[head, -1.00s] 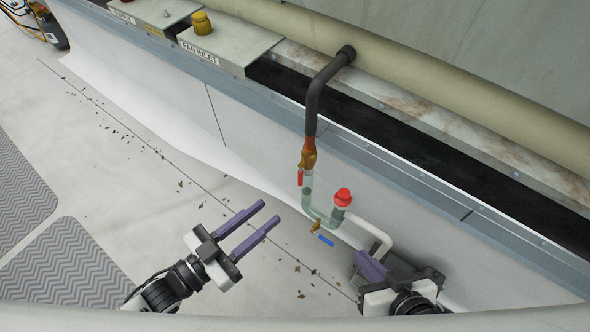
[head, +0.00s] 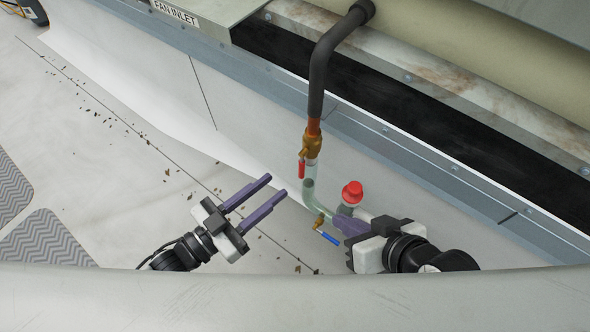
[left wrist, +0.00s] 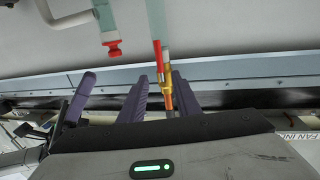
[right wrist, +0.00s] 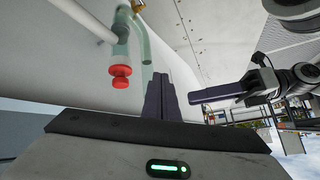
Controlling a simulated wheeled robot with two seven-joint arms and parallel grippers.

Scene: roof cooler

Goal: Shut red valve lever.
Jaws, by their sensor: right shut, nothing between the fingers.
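The red valve lever (head: 301,169) hangs down from a brass valve (head: 312,142), alongside the pipe. It also shows in the left wrist view (left wrist: 157,54), beside the pipe and beyond the fingers. My left gripper (head: 276,186) is open and empty, its purple fingertips just left of and below the lever, apart from it in the head view. My right gripper (head: 340,224) is shut and empty. Its fingers cover part of the clear trap in the head view; whether they touch it I cannot tell.
A clear U-shaped trap (head: 309,190) runs below the valve to a red cap (head: 352,191). A blue-handled lever (head: 328,237) sits at its bottom, close to my right fingers. A dark bent pipe (head: 318,75) rises above. The floor at left is open, with scattered leaves.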

